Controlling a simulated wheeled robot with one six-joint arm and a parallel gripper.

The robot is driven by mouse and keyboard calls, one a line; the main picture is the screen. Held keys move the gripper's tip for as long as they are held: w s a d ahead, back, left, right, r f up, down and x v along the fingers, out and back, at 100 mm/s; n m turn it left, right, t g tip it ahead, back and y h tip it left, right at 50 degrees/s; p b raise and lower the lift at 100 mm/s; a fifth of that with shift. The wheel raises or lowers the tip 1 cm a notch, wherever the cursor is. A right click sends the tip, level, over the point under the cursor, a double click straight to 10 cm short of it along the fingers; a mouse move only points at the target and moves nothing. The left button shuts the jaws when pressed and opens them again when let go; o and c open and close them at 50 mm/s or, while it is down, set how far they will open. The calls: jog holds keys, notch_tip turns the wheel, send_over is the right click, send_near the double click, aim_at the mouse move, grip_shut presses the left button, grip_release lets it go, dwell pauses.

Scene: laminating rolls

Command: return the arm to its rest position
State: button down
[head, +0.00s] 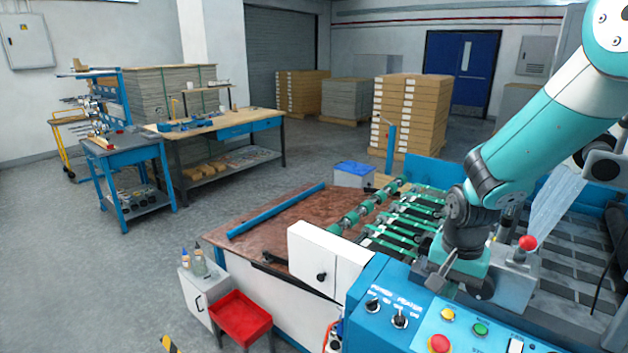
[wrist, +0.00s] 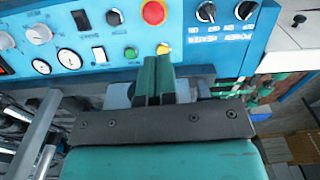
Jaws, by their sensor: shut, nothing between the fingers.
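My arm comes down from the upper right in the head view, in teal and white links with dark joints. My gripper (head: 437,284) is low, over the back edge of the blue control panel (head: 372,283). In the wrist view my gripper (wrist: 154,72) shows two dark green fingers side by side, shut and empty. The fingertips overlap the lower part of the panel in the picture, close to a yellow button (wrist: 163,48) and a green button (wrist: 130,53). I cannot tell whether they touch the panel.
The panel carries a red button (head: 438,343), black knobs (head: 400,318) and gauges (wrist: 69,58). A lever with a red knob (head: 528,242) stands right of my gripper. Rollers (head: 372,205) lie behind. A red tray (head: 241,318) is at lower left. The left floor is open.

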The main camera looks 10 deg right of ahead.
jog(key=s+a+r+n+y+b, duration=0.2)
jog(key=s+a+r+n+b, duration=0.1)
jog(key=s+a+n, duration=0.4)
jog(key=s+a+r+n+y+b, duration=0.2)
jog(key=s+a+r+n, duration=0.4)
jog(key=s, duration=0.8)
jog(key=a+n, duration=0.2)
jog(key=shift+a+b, duration=0.35)
jog(key=shift+b, duration=0.05)
